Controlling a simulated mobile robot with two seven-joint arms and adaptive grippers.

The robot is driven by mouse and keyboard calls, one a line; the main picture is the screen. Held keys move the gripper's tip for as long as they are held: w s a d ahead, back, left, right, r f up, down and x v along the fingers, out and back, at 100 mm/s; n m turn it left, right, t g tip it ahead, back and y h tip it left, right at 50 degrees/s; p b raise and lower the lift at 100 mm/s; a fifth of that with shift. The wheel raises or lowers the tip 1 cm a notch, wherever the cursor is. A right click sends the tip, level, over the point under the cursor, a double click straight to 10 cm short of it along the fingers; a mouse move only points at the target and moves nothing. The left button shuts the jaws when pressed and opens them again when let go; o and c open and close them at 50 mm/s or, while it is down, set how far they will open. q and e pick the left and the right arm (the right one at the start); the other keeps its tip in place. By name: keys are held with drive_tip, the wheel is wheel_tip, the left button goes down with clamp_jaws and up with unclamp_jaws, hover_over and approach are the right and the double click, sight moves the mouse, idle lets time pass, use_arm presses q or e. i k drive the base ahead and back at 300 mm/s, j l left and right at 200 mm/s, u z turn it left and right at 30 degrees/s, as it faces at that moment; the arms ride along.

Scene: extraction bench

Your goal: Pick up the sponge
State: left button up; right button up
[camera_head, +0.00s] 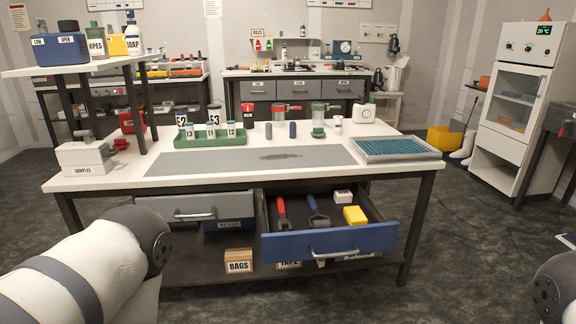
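A yellow block that looks like the sponge (355,215) lies in the right part of an open blue-fronted drawer (330,243) under the bench. A red-handled tool (282,213) and a blue-grey tool (318,214) lie to its left in the drawer. A small white box (343,196) lies behind it. My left arm shows at the lower left and a piece of my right arm at the lower right edge. Neither gripper is in the picture, and nothing touches the sponge.
The white bench top (240,178) above carries a grey mat (250,160), a green rack of vials (212,138) and a blue-ridged tray (394,149). A closed grey drawer (194,213) is left of the open one. A bags box (239,260) sits on the lower shelf.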

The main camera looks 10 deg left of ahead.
sight(353, 215)
drive_tip(key=i+j+z, duration=0.1)
drive_tip(key=i+j, duration=0.2)
drive_tip(key=i+j+z, duration=0.1)
drive_tip(key=i+j, duration=0.15)
drive_tip(key=j, duration=0.2)
drive_tip(key=i+j+z, duration=0.1)
drive_tip(key=i+j, duration=0.15)
drive_tip(key=j, duration=0.2)
